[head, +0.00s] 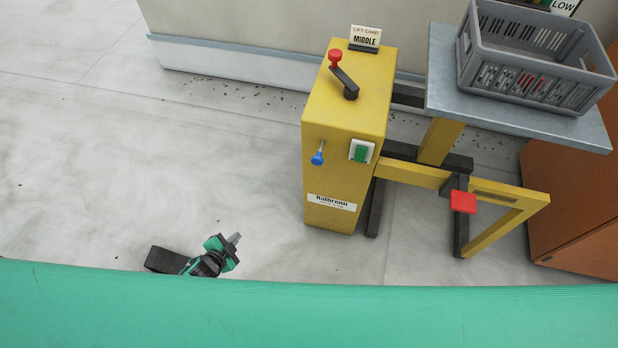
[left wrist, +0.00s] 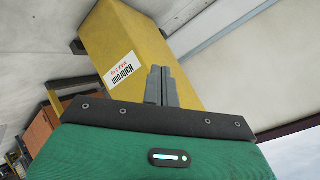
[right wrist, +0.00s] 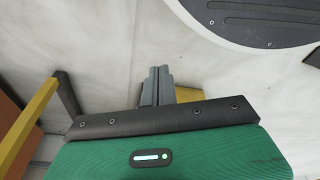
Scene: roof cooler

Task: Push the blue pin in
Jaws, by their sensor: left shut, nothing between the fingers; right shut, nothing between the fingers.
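The blue pin (head: 318,157) sticks out of the front of the yellow lift column (head: 335,185), left of a green switch (head: 361,152). My left gripper (head: 236,238) is shut and empty, left of the column and lower in the head view, well apart from the pin. In the left wrist view its closed fingers (left wrist: 160,85) show in front of the column (left wrist: 130,50); the pin cannot be made out there. My right gripper (right wrist: 158,85) is shut and empty in the right wrist view, over pale floor with a bit of yellow behind it. It is not in the head view.
A red-knobbed crank (head: 345,80) and a "MIDDLE" card (head: 365,38) are on the column top. A grey crate (head: 530,65) stands on the lift platform (head: 500,125). A red pedal (head: 463,202) sits below. An orange-brown cabinet (head: 570,215) is at right. Floor at left is clear.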

